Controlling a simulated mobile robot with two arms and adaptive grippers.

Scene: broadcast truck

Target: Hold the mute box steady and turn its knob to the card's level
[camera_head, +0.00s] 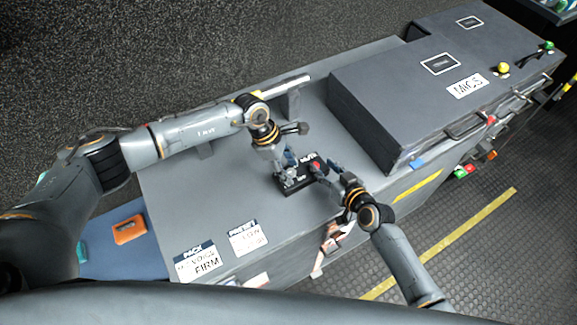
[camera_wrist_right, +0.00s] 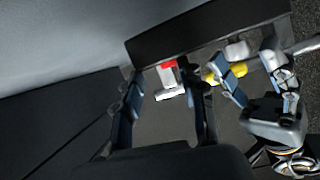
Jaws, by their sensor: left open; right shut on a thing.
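The black mute box (camera_head: 290,188) lies on the grey case top, with white lettering and a red spot on its upper face. My right gripper (camera_head: 328,171) is shut on its right end; in the right wrist view my right gripper's fingers (camera_wrist_right: 168,90) straddle a red-and-white part. My left gripper (camera_head: 288,171) is open over the box's left part, and its blue-padded fingers (camera_wrist_right: 252,80) also show in the right wrist view. The knob is hidden, and its setting cannot be read. A card (camera_head: 248,238) headed "PRESET" seems to read "LOW". Another card (camera_head: 198,262) reads "PACK" and "FIRM".
A raised grey case (camera_head: 400,90) marked "MICS" stands to the right, with latches and a yellow knob (camera_head: 503,69). An orange item (camera_head: 129,229) lies on a blue surface at left. The case top around the cards is clear.

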